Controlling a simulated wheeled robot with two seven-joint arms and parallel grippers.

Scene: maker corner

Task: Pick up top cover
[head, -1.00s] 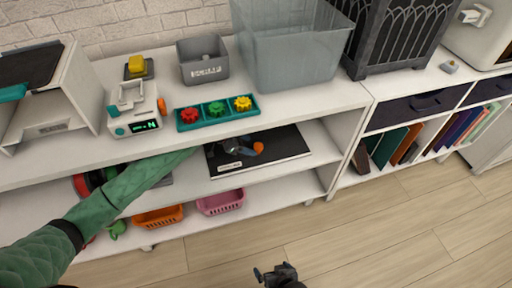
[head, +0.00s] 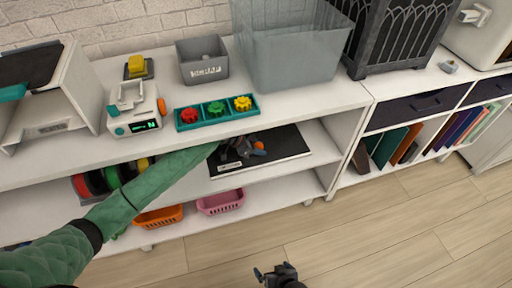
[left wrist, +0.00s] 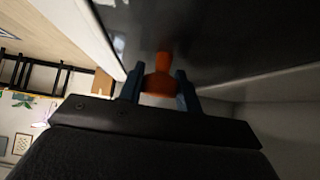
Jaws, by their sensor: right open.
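The top cover looks to be the flat black panel (head: 288,143) with a pale label on its front edge, lying on the middle shelf. An orange knob (head: 260,146) stands on it. My left gripper (head: 252,149) is low over the panel at the knob. In the left wrist view, the orange knob (left wrist: 160,82) sits between the two blue fingers of my left gripper (left wrist: 158,76), with little or no gap. Whether they clamp it I cannot tell. My right gripper (head: 276,272) is open and empty above the floor at the bottom edge.
The shelf board above carries a teal tray (head: 217,121) with three coloured gears, a small grey bin (head: 203,72) and a large clear grey tub (head: 290,70). Orange (head: 158,217) and pink baskets (head: 220,203) stand below. Spools (head: 95,184) are at left. The floor is clear.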

